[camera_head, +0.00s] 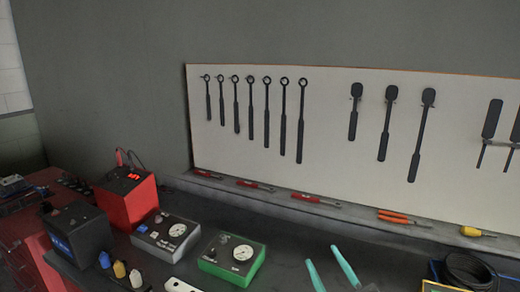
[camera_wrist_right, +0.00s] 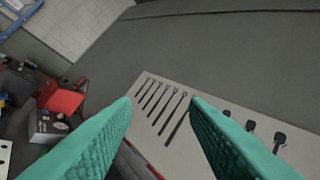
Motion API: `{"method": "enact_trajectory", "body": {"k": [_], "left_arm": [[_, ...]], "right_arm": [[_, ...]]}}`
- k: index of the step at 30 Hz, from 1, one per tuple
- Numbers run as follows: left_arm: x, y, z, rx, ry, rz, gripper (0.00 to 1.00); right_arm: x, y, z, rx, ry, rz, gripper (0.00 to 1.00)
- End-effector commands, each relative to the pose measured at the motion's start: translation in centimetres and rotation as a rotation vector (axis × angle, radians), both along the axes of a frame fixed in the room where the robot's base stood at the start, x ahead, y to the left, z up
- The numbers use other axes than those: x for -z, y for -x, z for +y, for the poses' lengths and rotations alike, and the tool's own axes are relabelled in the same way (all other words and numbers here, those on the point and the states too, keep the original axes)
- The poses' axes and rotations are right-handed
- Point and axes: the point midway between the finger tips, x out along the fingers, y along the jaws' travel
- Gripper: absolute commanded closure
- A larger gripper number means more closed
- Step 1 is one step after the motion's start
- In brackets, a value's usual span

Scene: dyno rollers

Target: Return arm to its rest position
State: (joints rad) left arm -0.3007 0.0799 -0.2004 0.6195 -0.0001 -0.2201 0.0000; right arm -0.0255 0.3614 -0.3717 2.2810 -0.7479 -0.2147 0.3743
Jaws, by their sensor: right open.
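My right gripper (camera_head: 331,268) shows at the bottom of the head view, with two teal fingers apart and nothing between them. It is above the dark bench, right of the green gauge box. In the right wrist view the two teal fingers (camera_wrist_right: 160,112) are wide apart and empty, with the wall and tool board beyond them. My left gripper is not in either view.
A white tool board (camera_head: 340,130) with hanging wrenches stands behind the bench. A green gauge box (camera_head: 211,268), a grey gauge box (camera_head: 151,240) and a red box (camera_head: 128,205) stand at left. A black cable coil (camera_head: 468,270) lies at right. Hand tools line the ledge (camera_head: 360,213).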

Motion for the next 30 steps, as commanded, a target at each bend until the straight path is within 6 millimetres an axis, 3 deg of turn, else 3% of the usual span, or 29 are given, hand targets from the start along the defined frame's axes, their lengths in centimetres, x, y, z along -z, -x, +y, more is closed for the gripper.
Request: {"method": "enact_trajectory", "body": {"k": [3,5,9,12,18,24,30], "left_arm": [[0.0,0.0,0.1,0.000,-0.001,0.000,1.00],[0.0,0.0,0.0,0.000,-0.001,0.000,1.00],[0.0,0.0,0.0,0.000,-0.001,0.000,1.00],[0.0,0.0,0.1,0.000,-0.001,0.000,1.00],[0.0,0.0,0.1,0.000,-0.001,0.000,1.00],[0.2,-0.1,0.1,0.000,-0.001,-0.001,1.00],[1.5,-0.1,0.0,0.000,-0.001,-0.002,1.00]], "right_arm": [[6.4,0.0,-4.6,0.207,-0.131,0.327,0.59],[10.2,0.9,-6.5,0.295,-0.175,0.508,0.59],[18.6,5.6,-9.1,0.438,-0.225,0.921,0.59],[22.4,9.2,-9.5,0.481,-0.231,1.142,0.59],[27.0,16.1,-9.3,0.506,-0.215,1.487,0.59],[29.8,22.0,-8.6,0.486,-0.185,1.753,0.59],[36.8,20.3,-8.4,0.493,-0.176,1.763,0.59]]}}
